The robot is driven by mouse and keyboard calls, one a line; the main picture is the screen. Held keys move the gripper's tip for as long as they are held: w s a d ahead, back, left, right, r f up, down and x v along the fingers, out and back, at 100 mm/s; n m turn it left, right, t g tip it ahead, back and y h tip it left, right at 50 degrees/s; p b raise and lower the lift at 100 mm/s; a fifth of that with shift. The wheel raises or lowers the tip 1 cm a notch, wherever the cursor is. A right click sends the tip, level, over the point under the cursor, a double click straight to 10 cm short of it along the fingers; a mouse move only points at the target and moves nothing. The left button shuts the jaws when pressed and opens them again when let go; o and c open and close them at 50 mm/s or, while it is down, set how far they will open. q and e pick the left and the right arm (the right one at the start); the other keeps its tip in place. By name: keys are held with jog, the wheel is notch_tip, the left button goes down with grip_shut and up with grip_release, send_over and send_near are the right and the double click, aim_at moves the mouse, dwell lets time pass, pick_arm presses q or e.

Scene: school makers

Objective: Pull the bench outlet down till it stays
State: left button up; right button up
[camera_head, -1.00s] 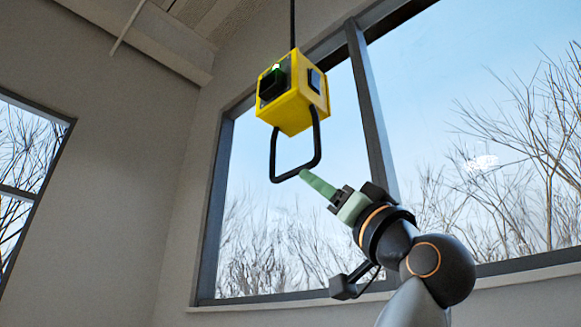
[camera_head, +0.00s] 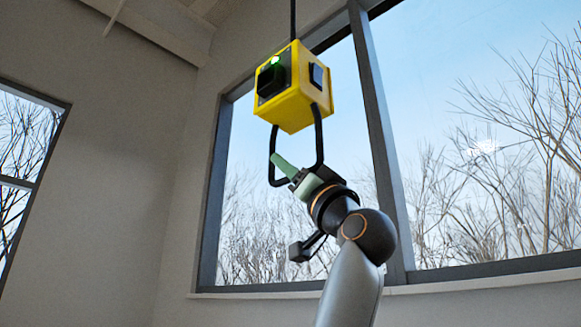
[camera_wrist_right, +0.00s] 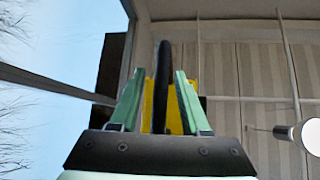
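The bench outlet (camera_head: 297,104) is a yellow box hanging from a black cord (camera_head: 293,22), with a lit green light on its dark front face. A black loop handle (camera_head: 320,140) hangs below it. My right gripper (camera_head: 277,157) is at the lower part of the loop, its green fingers overlapping the opening in the head view. In the right wrist view the two fingers (camera_wrist_right: 158,75) stand apart, with the black handle bar (camera_wrist_right: 163,60) between them and gaps on both sides. The yellow outlet (camera_wrist_right: 176,112) is partly hidden behind them. My left gripper is not in view.
A large window with dark frames (camera_head: 376,140) is behind the outlet and my right arm. A plain wall (camera_head: 120,150) is at the left. The ceiling (camera_wrist_right: 245,70) shows in the right wrist view, with a white cylindrical fixture (camera_wrist_right: 308,136) at its right. Space around the outlet looks free.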

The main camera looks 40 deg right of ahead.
grip_shut()
dwell(1.3)
